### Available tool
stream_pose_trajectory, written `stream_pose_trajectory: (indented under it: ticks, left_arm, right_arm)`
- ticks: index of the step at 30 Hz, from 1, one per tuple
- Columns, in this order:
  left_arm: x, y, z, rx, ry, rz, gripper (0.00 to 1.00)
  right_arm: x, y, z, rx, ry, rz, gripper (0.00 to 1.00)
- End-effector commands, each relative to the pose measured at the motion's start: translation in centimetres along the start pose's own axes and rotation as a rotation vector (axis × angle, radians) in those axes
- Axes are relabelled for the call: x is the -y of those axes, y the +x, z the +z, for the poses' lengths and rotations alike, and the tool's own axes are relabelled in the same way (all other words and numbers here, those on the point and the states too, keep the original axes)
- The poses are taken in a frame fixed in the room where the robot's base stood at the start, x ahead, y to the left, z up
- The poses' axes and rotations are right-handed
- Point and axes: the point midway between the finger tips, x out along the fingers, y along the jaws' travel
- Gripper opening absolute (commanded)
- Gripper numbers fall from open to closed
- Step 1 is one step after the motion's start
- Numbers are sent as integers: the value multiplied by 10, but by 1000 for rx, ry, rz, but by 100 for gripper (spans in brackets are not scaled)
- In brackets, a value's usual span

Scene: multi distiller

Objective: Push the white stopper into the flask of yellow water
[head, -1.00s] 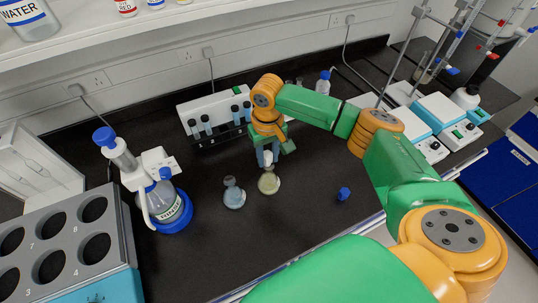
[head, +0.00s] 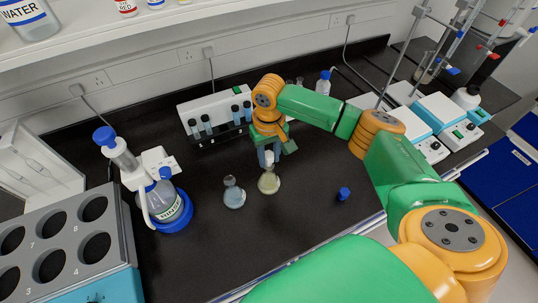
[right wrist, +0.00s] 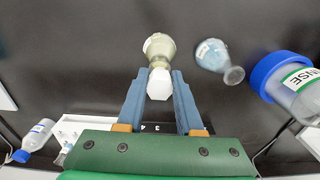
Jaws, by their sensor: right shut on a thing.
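The flask of yellow water (head: 268,184) stands upright on the black bench; it also shows in the right wrist view (right wrist: 158,44). My right gripper (head: 268,157) is shut on the white stopper (right wrist: 160,84), which sits between its two blue fingertips (right wrist: 160,86). The stopper is right over the flask's neck in the head view, and its far end meets the neck in the right wrist view. I cannot tell how deep it sits in the neck. My left gripper is not in view.
A flask of bluish liquid (head: 234,194) stands close to the left of the yellow one. A blue cap (head: 344,193) lies to the right. A bottle in a blue base (head: 168,206) stands further left, and a vial rack (head: 218,118) stands behind. The front bench is clear.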

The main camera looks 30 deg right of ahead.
Motion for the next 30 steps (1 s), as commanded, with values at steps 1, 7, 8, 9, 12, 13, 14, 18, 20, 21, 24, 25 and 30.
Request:
stream_pose_trajectory:
  ticks: [1, 7, 8, 9, 12, 13, 14, 18, 20, 21, 24, 25, 30]
  left_arm:
    - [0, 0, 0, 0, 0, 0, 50]
    - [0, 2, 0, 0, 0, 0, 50]
    - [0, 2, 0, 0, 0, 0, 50]
    - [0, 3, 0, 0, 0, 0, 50]
    - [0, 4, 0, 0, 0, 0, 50]
    - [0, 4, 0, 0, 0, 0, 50]
    - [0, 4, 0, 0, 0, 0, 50]
    - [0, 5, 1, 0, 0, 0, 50]
    - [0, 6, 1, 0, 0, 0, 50]
    - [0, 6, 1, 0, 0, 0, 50]
    - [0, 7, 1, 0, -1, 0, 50]
    - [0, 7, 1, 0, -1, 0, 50]
    - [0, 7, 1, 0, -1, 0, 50]
  right_arm:
    - [0, 1, 0, 0, 0, 0, 0]
    - [0, 4, 0, 0, 0, -1, 0]
    - [0, 5, 0, 0, 0, -1, 0]
    - [0, 6, 0, 0, 0, -1, 0]
    - [0, 8, 0, 0, 0, -1, 0]
    - [0, 8, 0, 0, 0, -1, 0]
    - [0, 9, 0, 0, 0, -1, 0]
    - [0, 12, 0, 0, 0, -1, 0]
    - [0, 13, 0, 0, 0, -1, 0]
    - [0, 14, 0, 0, 0, 0, 0]
    - [0, 16, 0, 0, 0, 0, 0]
    - [0, 16, 0, 0, 0, 0, 0]
    - [0, 17, 0, 0, 0, 0, 60]
